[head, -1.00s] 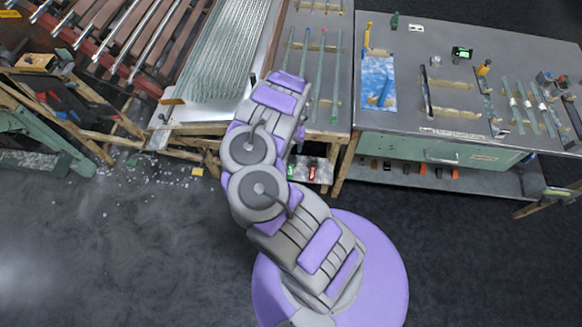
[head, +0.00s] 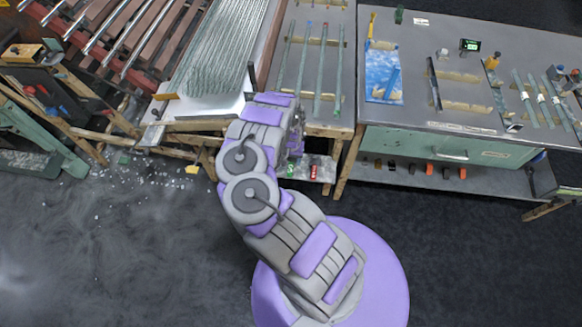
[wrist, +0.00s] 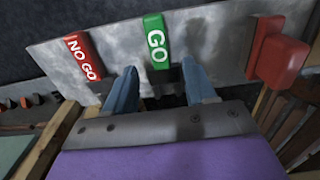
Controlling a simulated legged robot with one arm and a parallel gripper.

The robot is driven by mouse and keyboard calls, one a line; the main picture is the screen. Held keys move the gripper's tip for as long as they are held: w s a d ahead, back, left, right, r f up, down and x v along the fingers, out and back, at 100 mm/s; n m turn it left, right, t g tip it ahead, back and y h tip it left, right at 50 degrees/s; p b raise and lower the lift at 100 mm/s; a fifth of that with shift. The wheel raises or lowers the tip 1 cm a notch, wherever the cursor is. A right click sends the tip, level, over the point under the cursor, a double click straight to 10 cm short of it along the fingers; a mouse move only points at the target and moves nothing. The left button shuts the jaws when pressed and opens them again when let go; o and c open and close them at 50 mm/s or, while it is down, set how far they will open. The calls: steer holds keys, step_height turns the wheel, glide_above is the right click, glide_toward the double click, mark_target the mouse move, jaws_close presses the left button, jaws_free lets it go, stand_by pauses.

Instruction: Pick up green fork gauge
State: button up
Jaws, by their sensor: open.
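The green fork gauge (wrist: 157,42), marked GO, lies on a grey metal board or shelf in the wrist view. It also shows small in the head view (head: 291,171), on the low shelf under the middle bench. My gripper (wrist: 160,82) is open, its two blue fingers pointing at the gauge. Contact cannot be told. In the head view the gripper is mostly hidden by my arm.
A red NO GO gauge (wrist: 84,58) lies left of the green one. A larger red block (wrist: 277,52) stands close on the right. Wooden bench legs (head: 347,165) flank the shelf. The bench top (head: 300,80) above holds long glass tubes.

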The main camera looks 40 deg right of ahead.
mark_target(291, 165)
step_height(291, 165, down, 4)
steer(key=shift+r+b, duration=0.15)
steer(key=shift+b, duration=0.65)
steer(key=shift+c, duration=0.4)
jaws_close()
